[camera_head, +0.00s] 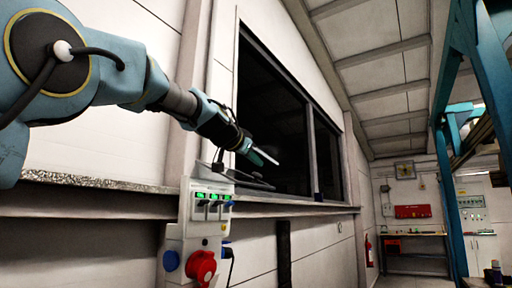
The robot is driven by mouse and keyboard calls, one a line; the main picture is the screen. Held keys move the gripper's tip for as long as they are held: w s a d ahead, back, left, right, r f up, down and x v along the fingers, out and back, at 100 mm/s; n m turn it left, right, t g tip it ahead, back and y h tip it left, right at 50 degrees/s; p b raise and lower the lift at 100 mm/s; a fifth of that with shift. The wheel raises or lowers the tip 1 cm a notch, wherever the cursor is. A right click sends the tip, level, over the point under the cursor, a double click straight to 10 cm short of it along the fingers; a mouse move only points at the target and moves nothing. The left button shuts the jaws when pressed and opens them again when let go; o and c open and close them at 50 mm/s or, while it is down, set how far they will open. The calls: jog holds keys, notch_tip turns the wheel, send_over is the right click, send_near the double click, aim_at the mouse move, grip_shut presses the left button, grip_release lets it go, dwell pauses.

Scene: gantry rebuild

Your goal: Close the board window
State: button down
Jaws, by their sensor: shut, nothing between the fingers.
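A pale grey electrical board (177,242) is fixed to the wall below the ledge, left of centre. It has a row of switches with green labels (212,203), a blue socket and a large red socket (202,267). A thin dark-edged flap, seemingly the board window (226,174), sticks out above the switches, so the window appears raised and open. Its clear part is hard to make out. My gripper (266,157) is shut and empty, above and right of the board. It is in front of the dark wall window, apart from the flap as far as I can tell.
A large dark wall window (272,105) is behind my gripper. A speckled ledge (95,181) runs along the wall behind the board. A teal gantry frame (444,150) stands at the right. A workbench (415,236) is at the far end, with open floor before it.

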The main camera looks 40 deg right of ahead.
jog(key=shift+w+f, duration=0.15)
jog(key=shift+f, duration=0.3)
jog(key=shift+f, duration=0.15)
